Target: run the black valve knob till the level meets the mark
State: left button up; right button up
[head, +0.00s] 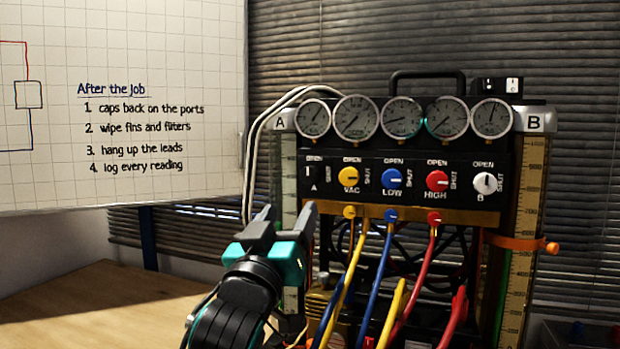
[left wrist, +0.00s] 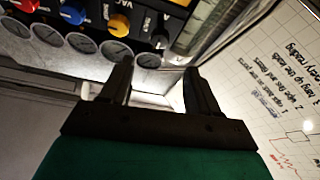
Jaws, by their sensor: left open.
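The black valve knob (head: 313,174), labelled A, is at the left end of the valve row, its handle roughly upright; it also shows in the left wrist view (left wrist: 162,30). My left gripper (head: 286,220) is open and empty, below and left of the knob, apart from it in the picture. Its two fingers (left wrist: 156,88) show in the left wrist view. The left glass tube (head: 288,172), under plate A, is partly hidden by my gripper; I cannot make out its level or a mark. The right tube (head: 526,190) has a yellow scale, green liquid low down and an orange clamp (head: 514,242).
Yellow, blue, red (head: 437,181) and white (head: 485,183) knobs stand right of the black one. Several dial gauges (head: 402,117) sit above. Coloured hoses (head: 377,270) hang in front. A whiteboard (head: 170,100) is at the left, above a wooden bench (head: 90,290) with clear room.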

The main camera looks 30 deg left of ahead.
aim_at(308, 177)
pick_arm(q)
jog(key=p+x, duration=0.1)
jog(key=x, duration=1)
jog(key=shift+w+r, duration=0.15)
jog(key=shift+w, duration=0.15)
jog(key=shift+c, duration=0.2)
